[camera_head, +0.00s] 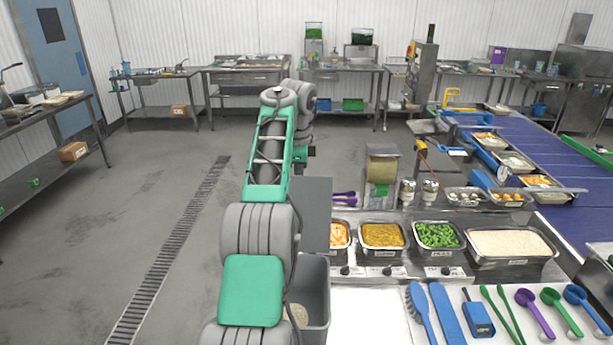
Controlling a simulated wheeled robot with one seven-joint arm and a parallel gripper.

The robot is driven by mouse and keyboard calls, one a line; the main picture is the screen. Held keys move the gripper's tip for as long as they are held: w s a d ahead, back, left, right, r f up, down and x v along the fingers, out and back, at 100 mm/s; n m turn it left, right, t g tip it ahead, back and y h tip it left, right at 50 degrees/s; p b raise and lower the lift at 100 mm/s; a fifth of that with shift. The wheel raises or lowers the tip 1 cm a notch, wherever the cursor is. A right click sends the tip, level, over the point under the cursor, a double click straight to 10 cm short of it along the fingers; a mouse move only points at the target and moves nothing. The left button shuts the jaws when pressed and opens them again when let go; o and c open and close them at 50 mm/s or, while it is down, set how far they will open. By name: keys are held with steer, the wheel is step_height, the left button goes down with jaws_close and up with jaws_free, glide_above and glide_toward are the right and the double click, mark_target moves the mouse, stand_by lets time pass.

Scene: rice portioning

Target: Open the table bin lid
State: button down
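A grey table bin (316,300) stands at the left end of the serving counter, partly hidden behind my arm. Its top shows open, with pale material inside. A flat grey panel (317,212), which looks like its lid, stands raised behind the opening. My arm stretches forward past the left side of the bin and panel. The wrist is beyond the panel, with a small dark part at its right side that may belong to my gripper (311,152). The fingers cannot be made out, nor whether they touch the panel.
Food pans (383,235) and a rice pan (510,242) sit right of the bin. Brushes, a blue scraper (478,318) and coloured ladles lie on the front counter. A blue conveyor (545,160) carries trays at right. The floor left of my arm is clear.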

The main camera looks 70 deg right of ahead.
steer(key=shift+w+d, duration=0.1)
steer(key=shift+d, duration=0.1)
steer(key=c, duration=1.5)
jaws_free()
steer(key=shift+f, duration=0.15)
steer(key=r, duration=0.2)
steer(key=a+r, duration=0.1)
steer(key=r, duration=0.5)
steer(key=shift+s+a+r+p, duration=0.1)
steer(key=shift+s+a+p, duration=0.15)
steer(key=shift+a+p, duration=0.05)
